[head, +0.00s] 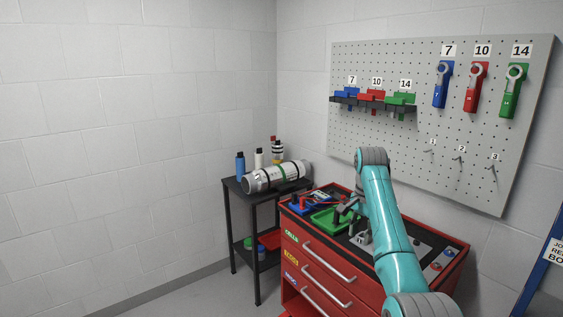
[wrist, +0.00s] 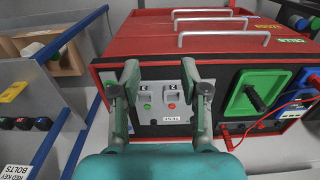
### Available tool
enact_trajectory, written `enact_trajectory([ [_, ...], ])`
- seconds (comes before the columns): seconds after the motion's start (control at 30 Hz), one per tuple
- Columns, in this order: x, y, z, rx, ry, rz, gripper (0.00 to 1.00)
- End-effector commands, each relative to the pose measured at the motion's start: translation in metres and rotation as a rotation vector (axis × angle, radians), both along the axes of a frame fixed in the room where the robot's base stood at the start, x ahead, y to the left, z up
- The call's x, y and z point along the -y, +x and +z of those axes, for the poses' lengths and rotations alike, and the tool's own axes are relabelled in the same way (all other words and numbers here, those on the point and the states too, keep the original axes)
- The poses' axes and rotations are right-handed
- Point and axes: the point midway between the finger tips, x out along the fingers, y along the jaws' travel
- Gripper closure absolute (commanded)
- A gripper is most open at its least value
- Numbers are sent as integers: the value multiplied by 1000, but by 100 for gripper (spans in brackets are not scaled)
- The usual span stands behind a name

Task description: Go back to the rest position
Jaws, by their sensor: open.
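My gripper (head: 350,212) is at the end of the teal arm, above the top of the red tool cabinet (head: 318,262) in the head view. In the wrist view my gripper (wrist: 159,76) is open, with its two fingers apart and nothing between them. Below it lies a grey panel (wrist: 160,112) with green and red buttons and a label marked TEST. A green tray (wrist: 250,93) lies beside the panel, with a dark piece in it. The arm hides part of the cabinet top in the head view.
A pegboard (head: 400,150) on the wall holds blue, red and green wrenches numbered 7, 10 and 14. A dark side table (head: 240,188) carries a metal cylinder (head: 277,176) and bottles. A blue-framed rack (head: 535,262) stands at the right. Floor at left is clear.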

Motion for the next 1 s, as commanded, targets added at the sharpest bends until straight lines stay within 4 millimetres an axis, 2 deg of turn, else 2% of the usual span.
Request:
enact_trajectory([
  [0.33, -2, 0, -46, 35, -3, 28, 55],
  [0.57, -4, -3, -96, 80, -7, 61, 55],
  [0.77, -7, -14, -162, 140, -15, 107, 55],
  [1.0, -12, -47, -260, 246, -36, 184, 55],
])
